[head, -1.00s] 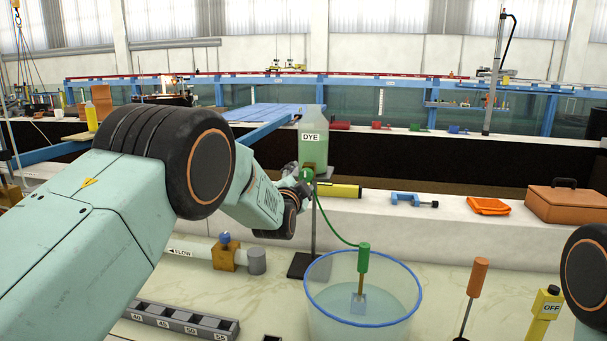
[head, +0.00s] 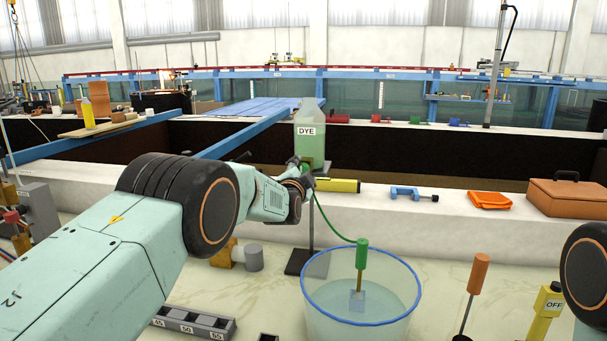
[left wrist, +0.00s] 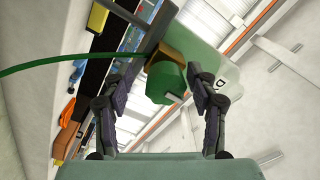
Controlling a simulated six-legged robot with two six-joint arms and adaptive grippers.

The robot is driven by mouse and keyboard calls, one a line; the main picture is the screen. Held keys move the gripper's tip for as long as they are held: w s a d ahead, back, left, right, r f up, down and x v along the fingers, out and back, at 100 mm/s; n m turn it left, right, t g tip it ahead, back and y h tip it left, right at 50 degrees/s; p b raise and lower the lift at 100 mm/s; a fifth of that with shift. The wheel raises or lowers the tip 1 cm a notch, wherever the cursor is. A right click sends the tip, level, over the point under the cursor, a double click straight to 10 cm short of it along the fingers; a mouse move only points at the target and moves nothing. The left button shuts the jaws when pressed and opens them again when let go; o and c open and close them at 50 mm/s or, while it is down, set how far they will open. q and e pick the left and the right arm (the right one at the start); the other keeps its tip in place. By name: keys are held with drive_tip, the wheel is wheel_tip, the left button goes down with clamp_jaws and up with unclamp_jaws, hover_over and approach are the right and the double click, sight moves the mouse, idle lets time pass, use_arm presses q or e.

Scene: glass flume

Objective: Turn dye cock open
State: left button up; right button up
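The DYE bottle (head: 311,146), pale green and upright, stands on a dark stand behind the basin. Its green cock (left wrist: 165,82) sits on a brass fitting (left wrist: 171,54) in the left wrist view. A green hose (head: 333,229) runs from the cock towards the basin. My left gripper (left wrist: 160,88) is open, its two dark fingers on either side of the green cock with gaps showing. In the head view my left gripper (head: 302,183) is just below the bottle and partly hides the cock. My right gripper is out of view.
A clear basin (head: 312,312) with a blue rim stands in front, a green-handled tool (head: 361,255) in it. An orange-handled tool (head: 478,274) and a yellow OFF block (head: 548,305) stand to its right. A yellow cylinder (head: 338,185) and blue clamp (head: 412,194) lie on the ledge.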

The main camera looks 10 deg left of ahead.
use_arm(q)
drive_tip(key=shift+s+a+r, duration=0.2)
drive_tip(key=shift+s+r, duration=0.3)
drive_tip(key=shift+s, duration=0.05)
drive_tip(key=shift+c, duration=2.2)
drive_tip(key=shift+w+d+f, duration=0.15)
drive_tip(key=shift+w+f, duration=0.1)
drive_tip(key=shift+w, duration=0.15)
drive_tip(key=c, duration=0.3)
drive_tip(key=shift+f, duration=0.1)
drive_tip(key=c, duration=0.4)
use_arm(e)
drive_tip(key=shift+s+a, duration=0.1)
